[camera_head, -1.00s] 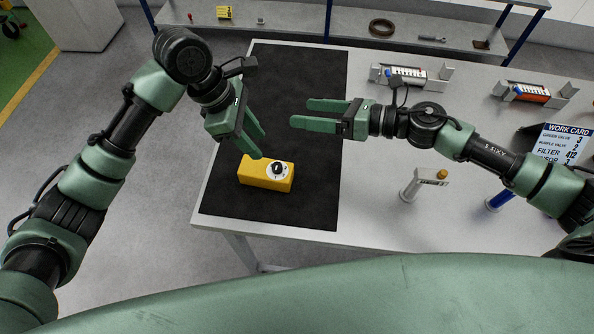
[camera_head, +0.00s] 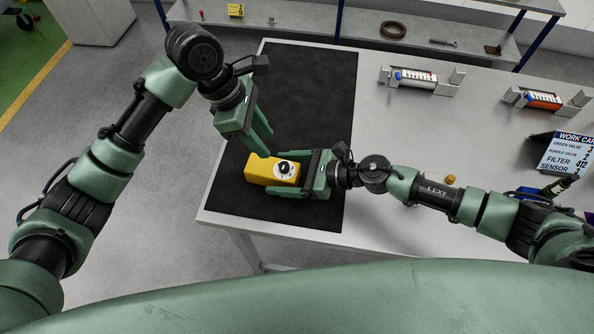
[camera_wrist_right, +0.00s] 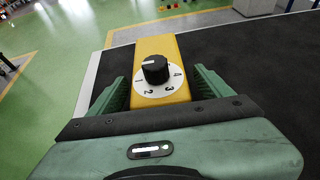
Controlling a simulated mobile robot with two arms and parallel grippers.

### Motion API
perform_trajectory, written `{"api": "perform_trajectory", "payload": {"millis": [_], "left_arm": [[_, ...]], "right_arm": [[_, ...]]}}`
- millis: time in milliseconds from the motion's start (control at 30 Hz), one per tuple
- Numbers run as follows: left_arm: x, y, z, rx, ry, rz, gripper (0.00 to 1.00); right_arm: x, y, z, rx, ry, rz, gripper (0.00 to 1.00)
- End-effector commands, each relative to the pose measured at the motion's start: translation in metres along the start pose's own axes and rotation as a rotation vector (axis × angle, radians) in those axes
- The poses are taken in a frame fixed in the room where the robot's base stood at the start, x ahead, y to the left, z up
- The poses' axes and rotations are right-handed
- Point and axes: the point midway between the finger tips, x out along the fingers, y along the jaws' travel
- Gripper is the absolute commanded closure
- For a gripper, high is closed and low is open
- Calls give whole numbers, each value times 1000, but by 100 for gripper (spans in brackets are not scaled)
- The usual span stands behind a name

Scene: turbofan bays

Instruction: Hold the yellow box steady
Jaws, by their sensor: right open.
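The yellow box (camera_head: 257,168) lies on the black mat (camera_head: 301,85) near its front end. It has a black knob on a white numbered dial (camera_head: 284,168). My right gripper (camera_head: 273,172) is open and low at the box's right end, with one finger along each long side. In the right wrist view the box (camera_wrist_right: 158,47) runs between the two fingers (camera_wrist_right: 161,88), with the dial (camera_wrist_right: 159,82) facing up. My left gripper (camera_head: 266,142) is open and empty just above and behind the box; its fingers do not appear to hold anything.
Two valve-like units in grey holders, one white (camera_head: 415,80) and one orange (camera_head: 543,101), stand on the table's back right. A work card (camera_head: 569,152) stands at the right. My right arm covers part of the table's right side. A shelf (camera_head: 300,25) runs behind.

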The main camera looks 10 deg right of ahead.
Motion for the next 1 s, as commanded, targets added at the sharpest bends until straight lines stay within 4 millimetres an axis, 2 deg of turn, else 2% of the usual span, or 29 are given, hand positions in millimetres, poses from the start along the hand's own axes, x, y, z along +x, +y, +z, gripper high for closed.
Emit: {"api": "perform_trajectory", "payload": {"millis": [100, 200, 500, 567, 800, 867, 1000], "left_arm": [[0, 0, 0, 0, 0, 0, 64], [0, 0, 0, 0, 0, 0, 64], [0, 0, 0, 0, 0, 0, 64], [0, 0, 0, 0, 0, 0, 64], [0, 0, 0, 0, 0, 0, 64], [0, 0, 0, 2, 0, 0, 55], [0, 0, 2, 63, 2, -1, 55]], "right_arm": [[14, 0, 0, 1, -1, -1, 20], [19, -1, 0, 1, 0, -2, 20], [22, 0, 0, 2, 0, -1, 20], [22, 0, 0, 2, 0, -1, 34], [22, 0, 0, 2, 0, -1, 100], [22, 0, 0, 2, 0, -1, 100], [21, 0, 0, 2, 0, -1, 100]]}}
